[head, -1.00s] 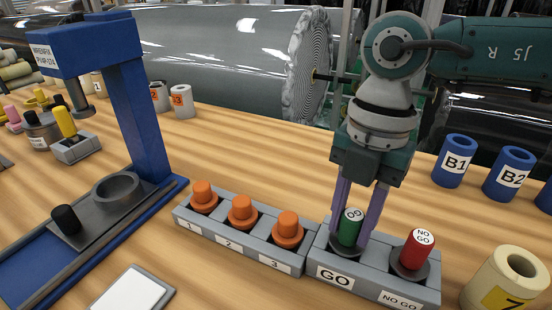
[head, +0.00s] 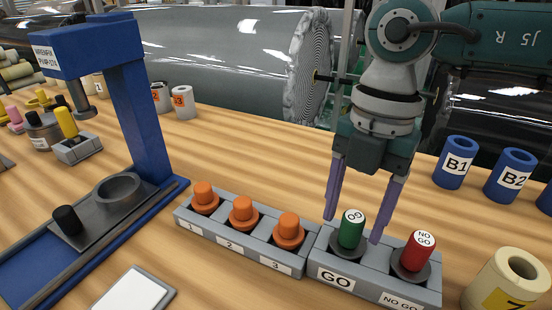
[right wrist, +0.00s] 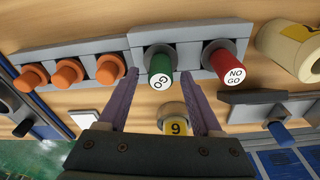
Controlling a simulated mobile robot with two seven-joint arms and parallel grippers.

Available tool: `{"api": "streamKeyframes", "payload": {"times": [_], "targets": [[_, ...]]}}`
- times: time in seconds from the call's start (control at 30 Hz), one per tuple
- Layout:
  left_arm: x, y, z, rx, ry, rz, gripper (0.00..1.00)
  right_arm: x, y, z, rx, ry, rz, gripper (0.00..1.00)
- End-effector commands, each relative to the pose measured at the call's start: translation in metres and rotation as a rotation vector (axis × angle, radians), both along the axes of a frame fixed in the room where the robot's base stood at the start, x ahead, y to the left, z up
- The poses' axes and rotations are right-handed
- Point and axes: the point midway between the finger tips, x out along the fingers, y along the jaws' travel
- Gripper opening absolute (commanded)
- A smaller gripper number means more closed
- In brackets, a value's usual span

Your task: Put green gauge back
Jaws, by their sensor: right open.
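The green gauge (head: 351,229), marked GO on its top, stands upright in the GO compartment of the grey gauge holder (head: 334,276). It also shows in the right wrist view (right wrist: 161,66). The red NO GO gauge (head: 417,250) stands in the compartment beside it. My right gripper (head: 352,230) is open, its purple fingers spread on either side of the green gauge and apart from it. In the right wrist view the open fingers (right wrist: 160,84) show with the green gauge between them. My left gripper is not in view.
A grey rack (head: 213,238) with orange-topped plugs adjoins the gauge holder on the left. Blue cylinders B1 (head: 455,162) and B2 (head: 509,175) stand at the right. A cream roll (head: 493,281) is near the right front. A blue press (head: 138,120) stands at left.

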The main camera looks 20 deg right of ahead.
Motion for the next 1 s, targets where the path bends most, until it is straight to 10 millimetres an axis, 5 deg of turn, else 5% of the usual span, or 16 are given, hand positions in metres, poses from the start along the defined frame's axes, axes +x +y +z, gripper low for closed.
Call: {"api": "streamKeyframes", "payload": {"times": [0.3,0.5,1.0], "targets": [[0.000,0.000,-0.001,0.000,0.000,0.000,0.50,0.005,-0.008,0.071,0.000,-0.006,-0.001,0.66],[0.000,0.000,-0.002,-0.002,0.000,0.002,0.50,0.006,-0.011,0.099,-0.002,-0.003,-0.001,0.66],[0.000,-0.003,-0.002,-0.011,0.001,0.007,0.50,0.006,-0.011,0.105,-0.001,0.000,-0.001,0.66]]}}
